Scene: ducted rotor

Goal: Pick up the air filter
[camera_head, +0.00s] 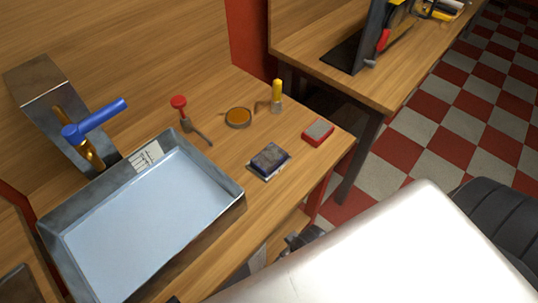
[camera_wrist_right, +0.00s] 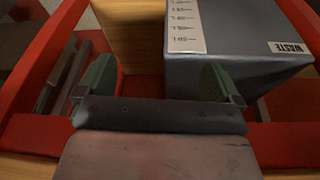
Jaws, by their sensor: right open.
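I cannot tell for certain which item is the air filter. A red block with a grey top (camera_head: 318,132) lies near the wooden bench's right edge in the head view. A dark, flat rectangular piece with a pale edge (camera_head: 269,161) lies to its left, beside the tray. My right gripper (camera_wrist_right: 158,84) is open in the right wrist view, with its two greenish fingers apart and nothing between them. A grey bin labelled WASTE (camera_wrist_right: 245,75) stands just beyond the fingers. None of the bench-top items shows in the wrist view. My left gripper is not in view.
A metal tray (camera_head: 231,190) fills the bench's left part, beside a blue-handled tool (camera_head: 95,118). A red-knobbed tool (camera_head: 180,103), a round amber dish (camera_head: 238,117) and a yellow-handled tool (camera_head: 277,92) stand behind. Red frame bars (camera_wrist_right: 30,135) flank my right gripper.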

